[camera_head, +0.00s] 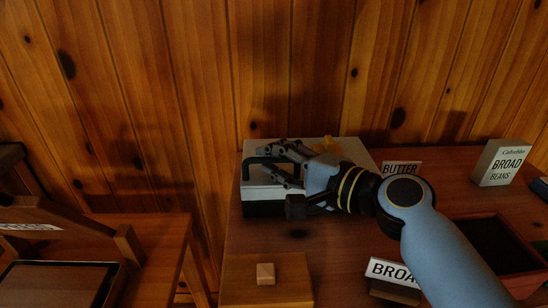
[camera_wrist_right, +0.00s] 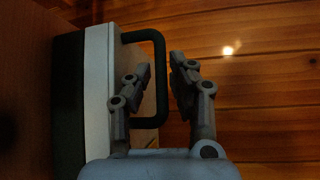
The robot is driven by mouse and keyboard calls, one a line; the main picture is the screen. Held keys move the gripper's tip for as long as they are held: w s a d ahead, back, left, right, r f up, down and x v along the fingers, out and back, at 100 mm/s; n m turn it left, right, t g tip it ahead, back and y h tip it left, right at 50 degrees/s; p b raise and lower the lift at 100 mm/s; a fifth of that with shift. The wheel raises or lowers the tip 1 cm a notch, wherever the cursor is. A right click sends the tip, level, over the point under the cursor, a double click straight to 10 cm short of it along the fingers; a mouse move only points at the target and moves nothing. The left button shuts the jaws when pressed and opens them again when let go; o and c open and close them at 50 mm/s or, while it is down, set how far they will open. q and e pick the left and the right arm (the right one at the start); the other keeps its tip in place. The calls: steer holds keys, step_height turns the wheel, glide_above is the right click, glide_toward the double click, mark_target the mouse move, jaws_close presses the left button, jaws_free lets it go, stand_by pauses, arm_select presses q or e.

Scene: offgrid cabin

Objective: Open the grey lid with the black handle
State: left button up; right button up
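The handle (camera_wrist_right: 160,65) also shows in the right wrist view, beside the pale lid edge (camera_wrist_right: 98,85). My right gripper (camera_head: 280,163) reaches over the lid from the right, its fingers at the handle. In the right wrist view the fingers (camera_wrist_right: 160,72) stand on either side of the handle bar, with slim gaps visible. My left gripper is out of view.
A butter sign (camera_head: 401,168) and a broad beans box (camera_head: 500,163) stand to the right. A small wooden block (camera_head: 265,273) lies on a board in front. A dark open tray (camera_head: 505,240) is at the right.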

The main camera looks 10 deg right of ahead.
steer(key=shift+w, duration=0.15)
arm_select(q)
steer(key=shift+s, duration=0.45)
arm_select(e)
jaws_close()
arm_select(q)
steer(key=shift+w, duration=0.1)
arm_select(e)
steer(key=shift+f, duration=0.1)
